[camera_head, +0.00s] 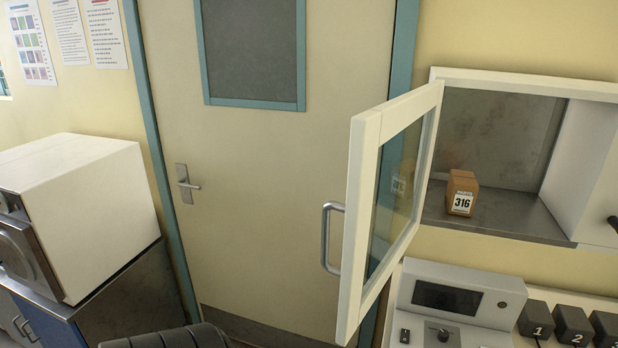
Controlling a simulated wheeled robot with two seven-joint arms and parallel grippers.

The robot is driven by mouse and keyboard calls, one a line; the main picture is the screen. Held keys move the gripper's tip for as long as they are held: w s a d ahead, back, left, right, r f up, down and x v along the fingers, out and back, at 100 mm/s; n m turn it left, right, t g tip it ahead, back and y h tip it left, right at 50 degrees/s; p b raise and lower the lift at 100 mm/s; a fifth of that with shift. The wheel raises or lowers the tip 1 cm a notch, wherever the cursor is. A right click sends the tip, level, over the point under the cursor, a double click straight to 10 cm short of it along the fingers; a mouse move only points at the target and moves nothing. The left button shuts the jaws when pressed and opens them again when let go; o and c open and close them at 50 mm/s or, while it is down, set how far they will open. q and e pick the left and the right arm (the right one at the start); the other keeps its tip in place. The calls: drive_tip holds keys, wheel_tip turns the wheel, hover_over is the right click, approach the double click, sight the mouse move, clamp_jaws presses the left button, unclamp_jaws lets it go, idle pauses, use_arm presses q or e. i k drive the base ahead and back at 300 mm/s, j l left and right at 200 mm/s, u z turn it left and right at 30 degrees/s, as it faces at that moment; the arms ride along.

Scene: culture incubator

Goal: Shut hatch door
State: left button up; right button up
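The hatch door (357,222) is a white-framed glass panel standing wide open, swung out from the left side of the wall hatch. Its grey bar handle (326,238) is on the panel's left-facing side. The hatch (500,213) is a recess with a grey metal floor and white frame. A small brown box (463,192) labelled 316 sits on that floor. The box also shows faintly in the door's glass. Neither of my grippers is in view.
A beige room door (250,170) with a teal frame is behind the hatch door. A white appliance (85,215) stands on a cabinet at the left. Below the hatch are a control unit (455,305) with a dark screen and several numbered black blocks (537,319).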

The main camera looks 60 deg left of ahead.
sight(370, 129)
drive_tip(key=i+j, duration=0.1)
drive_tip(key=j, duration=0.3)
drive_tip(key=j+u, duration=0.15)
drive_tip(key=j, duration=0.25)
drive_tip(key=i+j, duration=0.15)
drive_tip(key=j, duration=0.25)
drive_tip(key=i+j+u, duration=0.1)
drive_tip(key=j, duration=0.3)
